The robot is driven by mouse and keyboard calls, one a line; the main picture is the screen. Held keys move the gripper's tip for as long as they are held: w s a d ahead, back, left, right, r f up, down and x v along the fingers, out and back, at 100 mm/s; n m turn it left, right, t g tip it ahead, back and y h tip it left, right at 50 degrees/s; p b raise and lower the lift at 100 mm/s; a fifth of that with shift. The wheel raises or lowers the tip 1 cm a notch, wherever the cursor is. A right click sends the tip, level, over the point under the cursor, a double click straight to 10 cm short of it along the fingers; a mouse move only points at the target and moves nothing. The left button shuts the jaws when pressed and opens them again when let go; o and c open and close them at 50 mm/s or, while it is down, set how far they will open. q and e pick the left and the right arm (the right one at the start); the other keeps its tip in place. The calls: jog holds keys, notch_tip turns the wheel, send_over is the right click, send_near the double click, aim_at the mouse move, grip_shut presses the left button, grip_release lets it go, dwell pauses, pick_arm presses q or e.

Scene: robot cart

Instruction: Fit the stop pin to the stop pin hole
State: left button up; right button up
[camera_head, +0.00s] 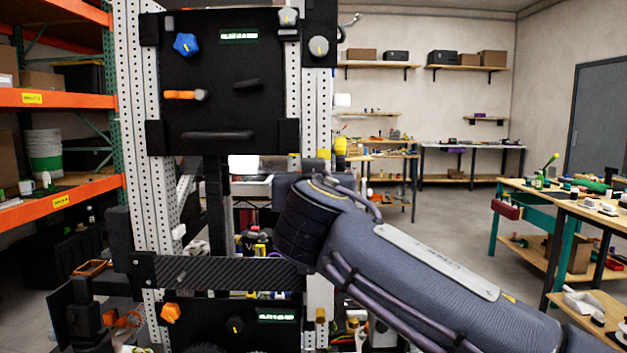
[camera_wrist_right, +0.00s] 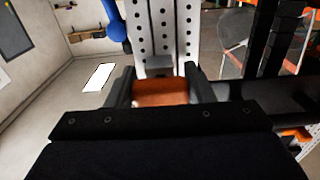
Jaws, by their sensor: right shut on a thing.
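In the right wrist view my right gripper (camera_wrist_right: 160,84) is shut on an orange-brown piece (camera_wrist_right: 160,93), which looks like the stop pin's grip. A grey part (camera_wrist_right: 159,64) shows just beyond it, in front of a white perforated post (camera_wrist_right: 150,30). I cannot tell whether the pin touches the post or sits in a hole. The stop pin hole cannot be made out. In the head view my right arm crosses from the lower right and ends at the right-hand post (camera_head: 308,110), hiding the gripper and pin. My left gripper is not in view.
The frame carries an upper black panel (camera_head: 225,75) with knobs and an orange handle (camera_head: 183,95). Below are a dark crossbar (camera_head: 215,273) and a lower panel with an orange knob (camera_head: 170,312). Orange shelving (camera_head: 60,98) stands left; workbenches (camera_head: 590,215) stand right, with open floor between.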

jog(key=o, duration=1.6)
jog(key=shift+s, duration=0.15)
jog(key=s+b, duration=0.1)
jog(key=s, duration=0.6)
jog(key=shift+s, duration=0.3)
jog(key=shift+f, duration=0.1)
